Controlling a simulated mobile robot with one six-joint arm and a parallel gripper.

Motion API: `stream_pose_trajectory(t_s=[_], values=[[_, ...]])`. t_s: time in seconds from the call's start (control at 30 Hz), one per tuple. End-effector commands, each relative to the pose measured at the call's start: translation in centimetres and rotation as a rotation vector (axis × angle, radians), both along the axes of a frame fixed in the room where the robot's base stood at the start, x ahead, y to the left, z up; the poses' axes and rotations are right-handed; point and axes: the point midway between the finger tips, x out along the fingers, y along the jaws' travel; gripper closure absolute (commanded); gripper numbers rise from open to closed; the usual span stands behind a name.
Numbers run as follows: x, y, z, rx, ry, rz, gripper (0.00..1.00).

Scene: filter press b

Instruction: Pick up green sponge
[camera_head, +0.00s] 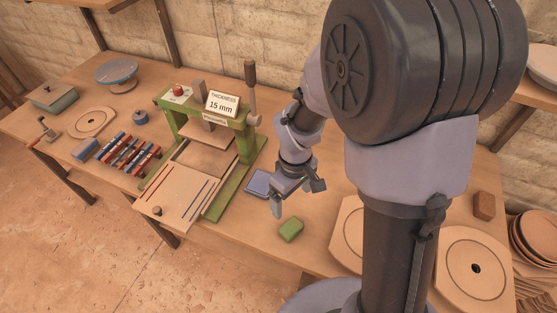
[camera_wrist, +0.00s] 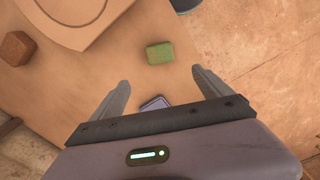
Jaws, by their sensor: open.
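The green sponge (camera_head: 291,230) lies flat on the wooden table near its front edge, right of the press. In the wrist view the sponge (camera_wrist: 159,53) is beyond my fingertips, roughly centred between them and apart from them. My gripper (camera_head: 294,198) is open and empty above the table, up and slightly left of the sponge in the head view. Its two spread fingers also show in the wrist view (camera_wrist: 163,82).
A green press (camera_head: 242,145) stands left of my gripper. A blue-grey flat item (camera_head: 258,183) lies beside my gripper. The table around the sponge is clear.

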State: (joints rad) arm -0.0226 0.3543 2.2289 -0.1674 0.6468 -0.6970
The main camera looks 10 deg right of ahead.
Motion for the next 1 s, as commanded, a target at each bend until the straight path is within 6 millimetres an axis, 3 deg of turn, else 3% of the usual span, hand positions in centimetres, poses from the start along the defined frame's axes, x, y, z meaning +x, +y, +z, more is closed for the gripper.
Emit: stream_pose_trajectory(t_s=[0.1, 0.3, 0.57, 0.8, 1.0], values=[[-0.2, 0.0, -4.2, 0.0, 0.005, -0.001, 0.11], [-0.2, 0.0, -9.8, 0.0, 0.004, -0.003, 0.11], [-0.1, -0.2, -12.4, 0.0, 0.001, -0.005, 0.11], [0.2, -0.7, -16.8, 0.001, 0.003, -0.005, 0.11], [0.2, -0.7, -16.6, 0.0, 0.0, -0.005, 0.13]])
